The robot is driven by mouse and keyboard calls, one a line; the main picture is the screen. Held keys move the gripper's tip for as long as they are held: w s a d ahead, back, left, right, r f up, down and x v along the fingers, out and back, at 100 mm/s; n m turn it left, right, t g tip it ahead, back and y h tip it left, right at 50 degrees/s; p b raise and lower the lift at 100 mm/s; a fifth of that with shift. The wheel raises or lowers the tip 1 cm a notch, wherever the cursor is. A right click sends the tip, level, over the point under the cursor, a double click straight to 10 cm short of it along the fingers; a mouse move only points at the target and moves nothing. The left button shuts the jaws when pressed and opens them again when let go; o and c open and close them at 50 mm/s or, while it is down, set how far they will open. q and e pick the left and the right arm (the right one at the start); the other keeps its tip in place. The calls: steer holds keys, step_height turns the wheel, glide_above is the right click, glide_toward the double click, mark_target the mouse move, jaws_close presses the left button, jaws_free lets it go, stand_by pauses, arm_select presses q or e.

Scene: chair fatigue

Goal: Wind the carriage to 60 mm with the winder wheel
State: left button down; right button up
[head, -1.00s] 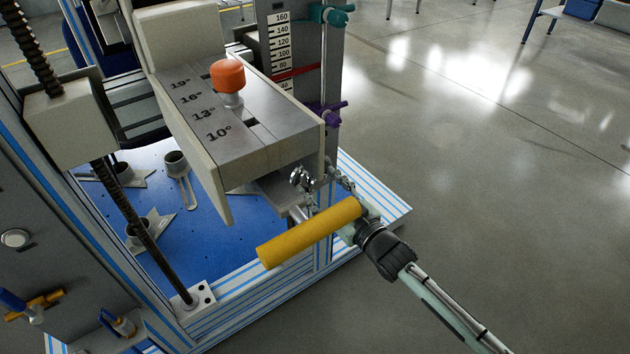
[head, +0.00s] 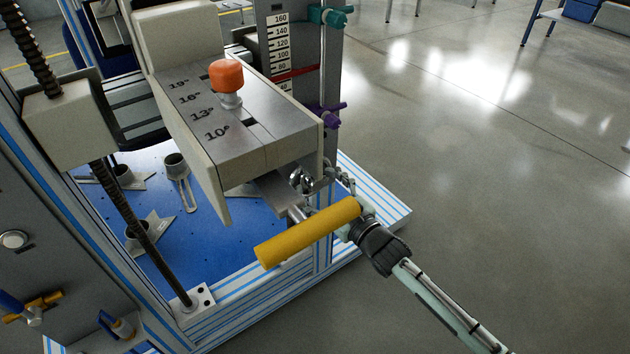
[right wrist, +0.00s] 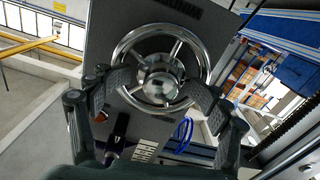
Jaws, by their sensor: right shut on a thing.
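The carriage (head: 245,135) is a grey block marked 10° to 19°, with an orange knob (head: 227,74) on top. A red pointer (head: 298,70) crosses the upright scale (head: 280,44) between the 80 and 40 marks, covering the label there. The chromed winder wheel (right wrist: 125,55) fills the middle of the right wrist view. My right gripper (right wrist: 160,90) has a finger on each side of it, shut on it. In the head view my right gripper (head: 359,222) is low at the front right, beside a yellow cylinder (head: 308,232). My left gripper is out of view.
A teal clamp (head: 331,16) and a purple clamp (head: 328,116) sit on the rod beside the scale. Fixtures stand on the blue base plate (head: 205,235). The floor to the right is clear.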

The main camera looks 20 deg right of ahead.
steer(key=shift+w+a+r, duration=0.15)
steer(key=shift+r, duration=0.05)
steer(key=c, duration=0.4)
steer(key=n, duration=0.2)
steer(key=shift+n, duration=0.4)
steer(key=shift+c, duration=0.2)
steer(key=n, duration=0.3)
steer(key=shift+n, duration=0.3)
steer(key=n+b, duration=0.1)
steer(key=n, duration=0.3)
steer(key=shift+f+n, duration=0.1)
steer(key=shift+n, duration=1.1)
